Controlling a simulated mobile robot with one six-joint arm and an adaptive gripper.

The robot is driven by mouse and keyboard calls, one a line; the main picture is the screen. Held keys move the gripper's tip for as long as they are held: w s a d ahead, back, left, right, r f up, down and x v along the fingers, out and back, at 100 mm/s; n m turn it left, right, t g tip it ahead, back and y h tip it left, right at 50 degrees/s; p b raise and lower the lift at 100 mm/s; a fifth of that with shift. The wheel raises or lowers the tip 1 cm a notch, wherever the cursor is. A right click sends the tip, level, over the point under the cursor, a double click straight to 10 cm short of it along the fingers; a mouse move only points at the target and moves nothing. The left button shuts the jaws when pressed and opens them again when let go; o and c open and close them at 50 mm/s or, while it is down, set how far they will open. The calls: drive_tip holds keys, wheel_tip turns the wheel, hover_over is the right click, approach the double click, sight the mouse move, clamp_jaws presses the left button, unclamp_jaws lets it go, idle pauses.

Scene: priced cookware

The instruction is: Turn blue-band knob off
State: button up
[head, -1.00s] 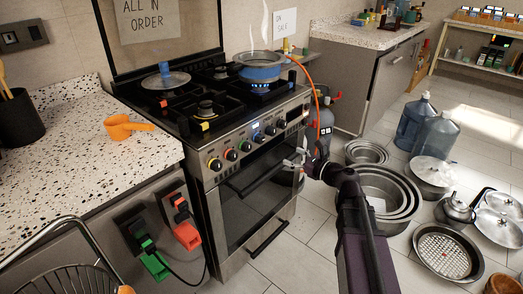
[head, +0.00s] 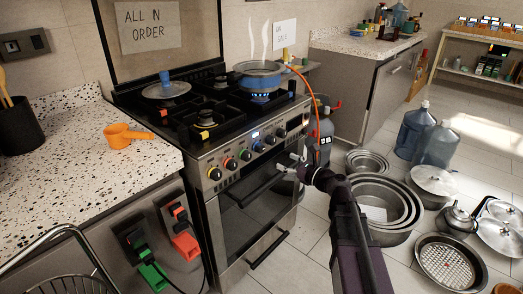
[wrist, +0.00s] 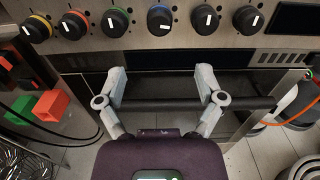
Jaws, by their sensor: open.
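The blue-band knob (head: 258,146) is on the stove's front panel, between the green-band knob (head: 245,154) and a plain black knob (head: 270,139). In the wrist view the blue-band knob (wrist: 160,18) is at the top centre, with a white mark on its dark face. My gripper (head: 286,163) is in front of the stove, lower than the knob and apart from it. In the wrist view my gripper (wrist: 161,72) has its two grey fingers spread wide, with nothing between them. A blue flame (head: 262,97) burns under a steaming blue-banded pot (head: 262,82).
The oven handle (wrist: 160,104) runs across behind the fingers. Yellow-band (wrist: 37,28) and red-band (wrist: 73,24) knobs are to the left. An orange hose (head: 314,92) leads to a grey gas cylinder (head: 326,132) right of the stove. Nested metal pans (head: 390,238) stand on the floor at right.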

sight(262, 150)
drive_tip(key=x, duration=1.1)
drive_tip(key=c, duration=1.1)
